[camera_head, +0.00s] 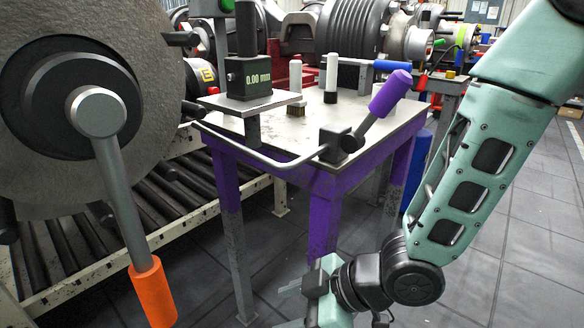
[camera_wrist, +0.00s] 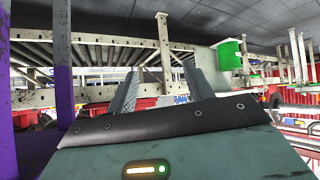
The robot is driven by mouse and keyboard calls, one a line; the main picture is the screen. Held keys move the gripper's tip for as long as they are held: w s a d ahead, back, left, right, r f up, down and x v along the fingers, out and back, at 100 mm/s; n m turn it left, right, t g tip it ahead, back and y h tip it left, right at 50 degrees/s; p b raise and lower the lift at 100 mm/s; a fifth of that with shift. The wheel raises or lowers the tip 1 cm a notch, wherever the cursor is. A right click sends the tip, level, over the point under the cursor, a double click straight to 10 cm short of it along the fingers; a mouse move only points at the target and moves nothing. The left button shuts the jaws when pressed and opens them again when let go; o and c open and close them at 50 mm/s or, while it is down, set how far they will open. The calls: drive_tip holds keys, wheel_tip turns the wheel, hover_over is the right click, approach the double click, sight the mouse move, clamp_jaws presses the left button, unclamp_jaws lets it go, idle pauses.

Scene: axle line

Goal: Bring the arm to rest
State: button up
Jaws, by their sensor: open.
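My arm (camera_head: 480,160) is mint green and comes down from the upper right of the head view, bending at a dark joint low in the picture. My gripper (camera_head: 290,288) is at the bottom centre, below the level of the tabletop and in front of the table's purple legs. Its fingertips point left and are small in this view. In the wrist view my gripper (camera_wrist: 160,82) shows two grey fingers spread apart with nothing between them. Part of the gripper body is cut off by the bottom edge of the head view.
A purple-framed table (camera_head: 345,178) stands close behind the gripper, with a purple-handled lever (camera_head: 390,94) and a 0.00 mm gauge (camera_head: 248,77). A large grey disc (camera_head: 30,170) with an orange-handled lever (camera_head: 152,293) is at left. A roller conveyor (camera_head: 170,205) runs behind. Floor at right is clear.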

drive_tip(key=d+r+m+t+h, duration=0.1)
drive_tip(key=d+r+m+h, duration=0.25)
drive_tip(key=d+h, duration=0.35)
drive_tip(key=s+d+r+m+g+h, duration=0.25)
drive_tip(key=s+d+r+m, duration=0.35)
drive_tip(key=s, duration=0.4)
wheel_tip(320, 180, up, 21)
drive_tip(key=d+p, duration=0.1)
drive_tip(key=p, duration=2)
drive_tip(key=shift+s+d, duration=0.25)
drive_tip(key=shift+g, duration=0.25)
clamp_jaws()
